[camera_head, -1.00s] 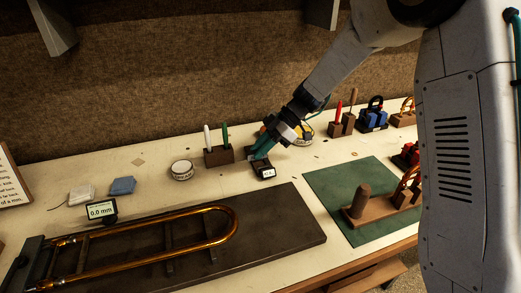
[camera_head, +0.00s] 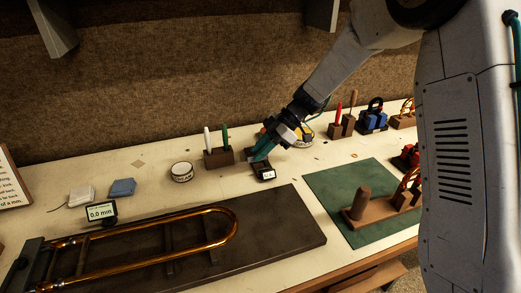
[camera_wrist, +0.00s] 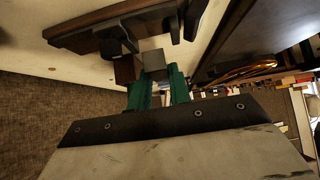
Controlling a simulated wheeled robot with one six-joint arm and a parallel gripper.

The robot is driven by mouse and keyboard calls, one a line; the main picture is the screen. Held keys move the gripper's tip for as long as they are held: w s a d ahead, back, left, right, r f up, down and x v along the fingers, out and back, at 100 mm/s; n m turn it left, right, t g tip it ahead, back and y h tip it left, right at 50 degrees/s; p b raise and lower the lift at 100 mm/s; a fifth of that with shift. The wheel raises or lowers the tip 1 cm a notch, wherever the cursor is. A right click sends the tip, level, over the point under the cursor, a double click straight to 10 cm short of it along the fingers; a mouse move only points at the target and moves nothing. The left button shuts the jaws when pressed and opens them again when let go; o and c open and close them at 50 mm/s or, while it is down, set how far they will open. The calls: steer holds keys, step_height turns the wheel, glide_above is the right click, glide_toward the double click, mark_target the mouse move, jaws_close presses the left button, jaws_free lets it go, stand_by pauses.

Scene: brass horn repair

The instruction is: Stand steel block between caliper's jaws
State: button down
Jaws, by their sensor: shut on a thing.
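My gripper (camera_head: 260,153) has teal fingers that point down at the back middle of the bench. In the wrist view its fingertips (camera_wrist: 157,80) are shut on a small grey steel block (camera_wrist: 152,60). Just beneath the gripper in the head view is a small dark device (camera_head: 264,173) with a white label or display, which looks like the caliper. In the wrist view a dark bar with a round knob (camera_wrist: 112,44) lies close beyond the block. I cannot tell whether the block touches it or is between jaws. The fingers hide the block in the head view.
A wooden pen holder (camera_head: 218,158) and a white round tin (camera_head: 181,172) stand to the left. A dark board (camera_head: 290,230) with a brass slide (camera_head: 150,252) lies in front. A green mat (camera_head: 325,190) is to the right. A 0.0 mm display (camera_head: 101,212) stands at left.

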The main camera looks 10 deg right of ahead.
steer(key=shift+f, duration=0.15)
steer(key=shift+f, duration=1.65)
steer(key=c, duration=1.3)
jaws_free()
steer(key=shift+r, duration=0.1)
steer(key=shift+o, duration=0.5)
steer(key=v, duration=0.7)
steer(key=shift+w+d+r, duration=0.1)
steer(key=shift+d+r, duration=0.1)
steer(key=shift+d, duration=0.15)
